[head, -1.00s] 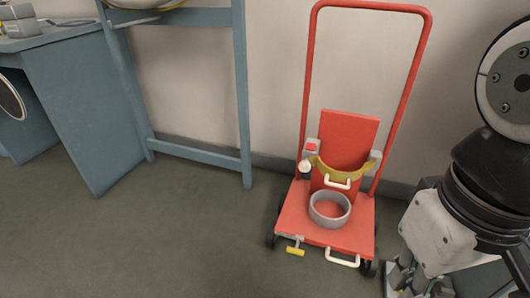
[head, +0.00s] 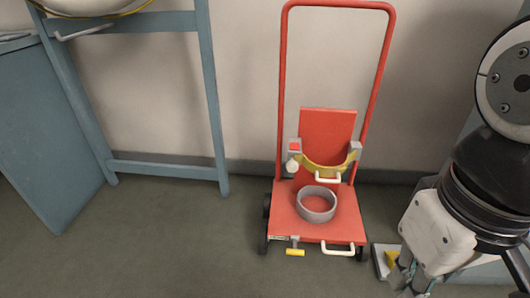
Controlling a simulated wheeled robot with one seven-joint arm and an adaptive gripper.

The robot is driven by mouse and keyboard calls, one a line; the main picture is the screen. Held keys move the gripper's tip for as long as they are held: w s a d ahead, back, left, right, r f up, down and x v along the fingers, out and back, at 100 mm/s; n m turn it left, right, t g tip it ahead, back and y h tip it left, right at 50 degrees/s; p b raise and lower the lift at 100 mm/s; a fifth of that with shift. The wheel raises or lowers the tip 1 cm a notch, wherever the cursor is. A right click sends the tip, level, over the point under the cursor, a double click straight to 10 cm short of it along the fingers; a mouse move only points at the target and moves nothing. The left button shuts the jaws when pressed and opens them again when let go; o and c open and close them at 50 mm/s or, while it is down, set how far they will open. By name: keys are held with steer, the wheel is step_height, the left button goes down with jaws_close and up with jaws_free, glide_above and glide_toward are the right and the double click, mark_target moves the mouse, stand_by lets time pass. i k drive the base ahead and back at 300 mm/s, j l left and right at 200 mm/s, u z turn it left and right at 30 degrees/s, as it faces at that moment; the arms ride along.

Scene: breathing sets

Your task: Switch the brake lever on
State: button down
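A red trolley (head: 326,232) stands on the floor against the wall, with a tall red tube handle. A short yellow lever (head: 295,252) on a grey stem sticks out at the front left edge of its base; it looks like the brake lever. Nothing touches it. Part of my gripper (head: 408,278) shows at the lower right, below the white and black arm links, to the right of the trolley and apart from the lever. Its fingers are partly hidden and cut off, so I cannot tell whether they are open.
The trolley carries a grey ring (head: 317,204), a yellow strap (head: 326,169) and white handles. A blue frame (head: 165,170) and blue cabinet (head: 45,140) stand at left. A grey and yellow object (head: 384,260) lies right of the trolley. The floor in front is clear.

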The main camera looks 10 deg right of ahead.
mark_target(295, 252)
steer(key=i+l+u, duration=0.3)
steer(key=l, duration=0.3)
steer(key=i+l+u, duration=0.2)
steer(key=i+l, duration=0.05)
steer(key=l, duration=0.1)
